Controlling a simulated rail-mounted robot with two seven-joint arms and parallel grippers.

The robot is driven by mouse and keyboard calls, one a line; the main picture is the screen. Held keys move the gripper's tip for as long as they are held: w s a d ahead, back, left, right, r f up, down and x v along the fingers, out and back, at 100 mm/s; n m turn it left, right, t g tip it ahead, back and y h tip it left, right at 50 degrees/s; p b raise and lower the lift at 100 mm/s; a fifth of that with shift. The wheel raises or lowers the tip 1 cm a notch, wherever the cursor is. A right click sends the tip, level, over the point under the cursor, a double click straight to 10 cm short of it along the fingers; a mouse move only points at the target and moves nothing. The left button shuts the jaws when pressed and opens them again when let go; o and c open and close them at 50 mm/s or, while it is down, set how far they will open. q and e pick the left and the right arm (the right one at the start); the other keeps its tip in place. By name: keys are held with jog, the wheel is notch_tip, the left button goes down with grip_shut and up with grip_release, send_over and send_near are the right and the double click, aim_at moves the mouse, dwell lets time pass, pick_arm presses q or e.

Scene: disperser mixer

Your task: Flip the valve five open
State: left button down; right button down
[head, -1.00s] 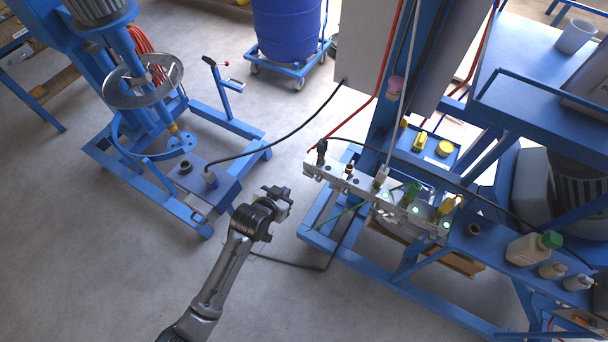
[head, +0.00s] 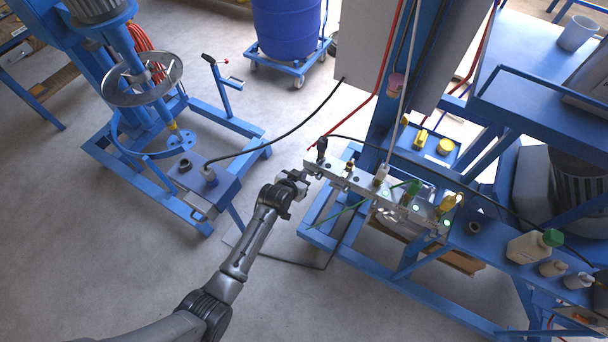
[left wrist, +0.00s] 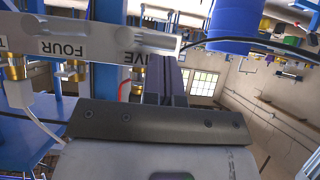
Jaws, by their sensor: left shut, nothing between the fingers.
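The valve manifold (head: 365,190) is a pale metal bar on the blue frame. In the left wrist view its side (left wrist: 85,40) carries upside-down lettering, "FOUR" and a partly cut-off word ending in "IVE". Valve five seems to be at the bar's left end in the head view, by a dark upright fitting (head: 321,149); a brass fitting (left wrist: 136,76) shows by its label in the wrist view. Its handle position cannot be made out. My left gripper (head: 297,180) is shut and empty, close beside that end of the bar; its fingers (left wrist: 172,85) show in the wrist view. My right gripper is out of view.
A green handle (head: 411,192) and a yellow handle (head: 449,205) stand farther right on the bar. A black hose (head: 283,135) crosses behind my gripper to the mixer stand (head: 215,190). A tall grey cabinet (head: 362,45) rises behind. Open floor lies front left.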

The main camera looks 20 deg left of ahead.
aim_at(311, 173)
pick_arm(q)
jog(key=shift+x, duration=1.3)
